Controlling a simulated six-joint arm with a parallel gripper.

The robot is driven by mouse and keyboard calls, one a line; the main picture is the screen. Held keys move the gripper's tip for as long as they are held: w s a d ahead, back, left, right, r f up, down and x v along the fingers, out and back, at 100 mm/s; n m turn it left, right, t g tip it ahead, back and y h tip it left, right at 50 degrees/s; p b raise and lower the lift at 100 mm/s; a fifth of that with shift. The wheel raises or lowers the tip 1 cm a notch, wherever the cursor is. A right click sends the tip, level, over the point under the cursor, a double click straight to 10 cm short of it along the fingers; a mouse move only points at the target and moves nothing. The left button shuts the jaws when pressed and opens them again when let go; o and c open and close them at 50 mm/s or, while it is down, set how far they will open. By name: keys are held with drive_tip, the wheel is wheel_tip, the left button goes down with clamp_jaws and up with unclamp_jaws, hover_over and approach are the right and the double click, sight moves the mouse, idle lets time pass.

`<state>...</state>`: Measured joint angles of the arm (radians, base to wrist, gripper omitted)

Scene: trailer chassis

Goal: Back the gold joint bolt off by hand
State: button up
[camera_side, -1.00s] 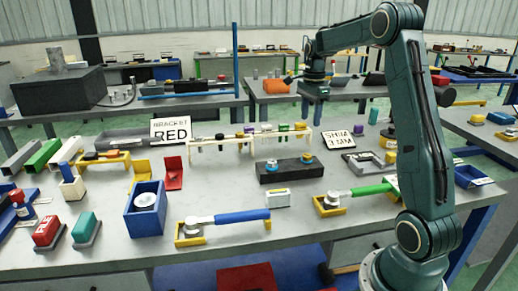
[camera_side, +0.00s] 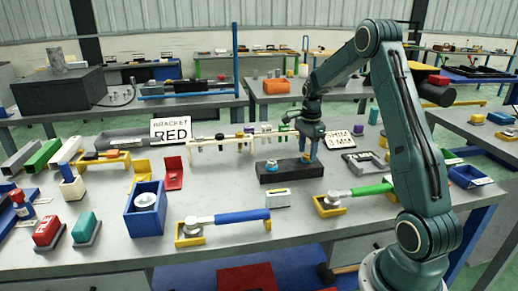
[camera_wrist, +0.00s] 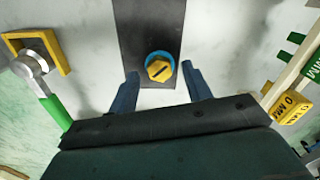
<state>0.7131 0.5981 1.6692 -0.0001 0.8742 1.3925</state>
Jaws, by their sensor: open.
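The gold joint bolt (camera_wrist: 159,69) is a hex head with a dark slot, seated in a blue ring near one end of a black block (camera_wrist: 150,25). In the wrist view it shows just ahead of and between the fingertips of my gripper (camera_wrist: 160,72), with a clear gap on both sides. A blue-ringed piece (camera_side: 272,165) sits toward the block's left end. My gripper is open and appears empty; its exact height above the bolt is unclear.
A cream rack (camera_side: 225,143) with several coloured parts stands close behind the block. A green-handled wrench (camera_side: 370,190) and a blue-handled wrench (camera_side: 240,216) lie in front. A white box (camera_side: 278,198) sits nearby. A shim sign (camera_side: 340,139) stands behind at right.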

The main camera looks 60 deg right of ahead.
drive_tip(key=shift+f, duration=0.5)
drive_tip(key=c, duration=1)
drive_tip(key=shift+n, duration=0.4)
